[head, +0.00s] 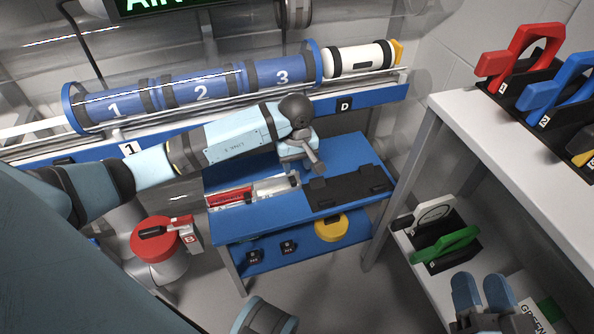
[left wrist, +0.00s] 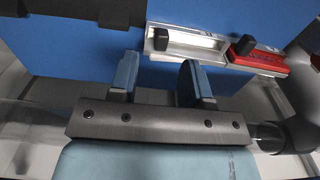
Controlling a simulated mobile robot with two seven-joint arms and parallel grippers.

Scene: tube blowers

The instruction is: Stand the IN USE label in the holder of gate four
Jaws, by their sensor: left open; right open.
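A red label (head: 230,197) and a whitish label (head: 277,186) lie in a shallow tray on the blue table. In the left wrist view the red label (left wrist: 258,60) and the whitish label (left wrist: 185,40) each have a black knob. Their lettering is too small to read, so I cannot tell which says IN USE. My left gripper (head: 300,165) is over the table at the tray's right end; its fingers (left wrist: 158,72) are open and empty, close to the tray's edge. My right gripper (head: 483,292) is open and empty at lower right. I cannot make out gate four's holder.
Blue tubes numbered 1 to 3 (head: 200,92) and a white tube (head: 357,60) lie along the back rail. A black rack (head: 348,188) occupies the table's right. A white shelf (head: 510,150) with red and blue handles stands right. A red-topped post (head: 157,238) stands left.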

